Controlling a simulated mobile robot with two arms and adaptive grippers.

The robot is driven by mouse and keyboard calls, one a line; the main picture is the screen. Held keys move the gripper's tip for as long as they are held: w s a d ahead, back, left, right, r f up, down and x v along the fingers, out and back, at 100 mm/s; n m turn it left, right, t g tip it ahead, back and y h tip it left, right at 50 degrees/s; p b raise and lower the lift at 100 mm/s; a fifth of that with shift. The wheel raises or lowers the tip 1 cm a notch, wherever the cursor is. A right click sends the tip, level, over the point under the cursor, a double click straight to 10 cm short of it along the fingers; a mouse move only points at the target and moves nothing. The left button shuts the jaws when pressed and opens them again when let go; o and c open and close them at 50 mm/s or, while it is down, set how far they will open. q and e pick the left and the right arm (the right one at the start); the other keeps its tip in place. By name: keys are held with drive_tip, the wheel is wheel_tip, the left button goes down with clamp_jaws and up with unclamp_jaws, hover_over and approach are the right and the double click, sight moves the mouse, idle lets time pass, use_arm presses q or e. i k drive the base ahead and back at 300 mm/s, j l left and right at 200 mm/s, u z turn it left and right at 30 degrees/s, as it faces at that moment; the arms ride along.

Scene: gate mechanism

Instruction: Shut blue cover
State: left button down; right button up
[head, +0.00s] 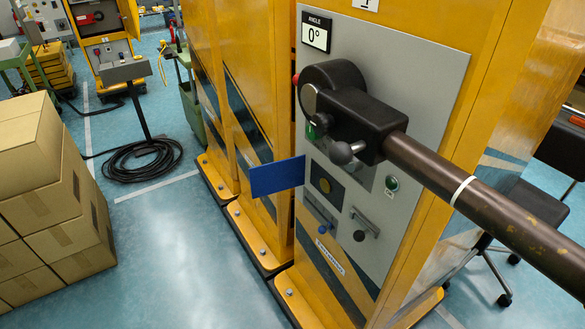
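The blue cover (278,177) is a flat blue plate that stands open. It sticks out to the left from the front panel of the yellow cabinet, with its right edge at the panel. Just right of it, a dark square area with a yellowish round mark (325,185) is exposed on the grey panel (428,75). Neither of my grippers shows in the head view, and nothing touches the cover.
A black crank head (352,115) with a ball-ended lever and a long brown boom (480,195) juts from the panel toward the lower right. Below are a blue-knobbed slot (321,226) and a black handle (360,235). Boxes (45,200) stand left; open floor lies between.

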sight(278, 177)
drive_tip(key=i+j+z, duration=0.1)
drive_tip(key=z, duration=0.35)
drive_tip(key=j+z, duration=0.15)
drive_tip(key=z, duration=0.3)
drive_tip(key=i+j+z, duration=0.1)
drive_tip(key=z, duration=0.35)
drive_tip(key=j+z, duration=0.25)
drive_tip(key=z, duration=0.2)
drive_tip(key=j+z, duration=0.15)
drive_tip(key=j, duration=0.3)
drive_tip(key=j+z, duration=0.15)
drive_tip(key=j, duration=0.3)
drive_tip(key=k+j+z, duration=0.15)
drive_tip(key=j, duration=0.3)
drive_tip(key=j+z, duration=0.2)
drive_tip(key=j, duration=0.2)
drive_tip(key=k+j+z, duration=0.15)
drive_tip(key=j, duration=0.3)
drive_tip(key=k+j+z, duration=0.15)
drive_tip(key=j, duration=0.25)
drive_tip(key=k+j, duration=0.15)
drive_tip(key=j, duration=0.2)
drive_tip(key=k+j, duration=0.15)
drive_tip(key=j, duration=0.15)
drive_tip(key=l+z, duration=0.1)
drive_tip(key=k+l, duration=0.05)
drive_tip(key=l, duration=0.05)
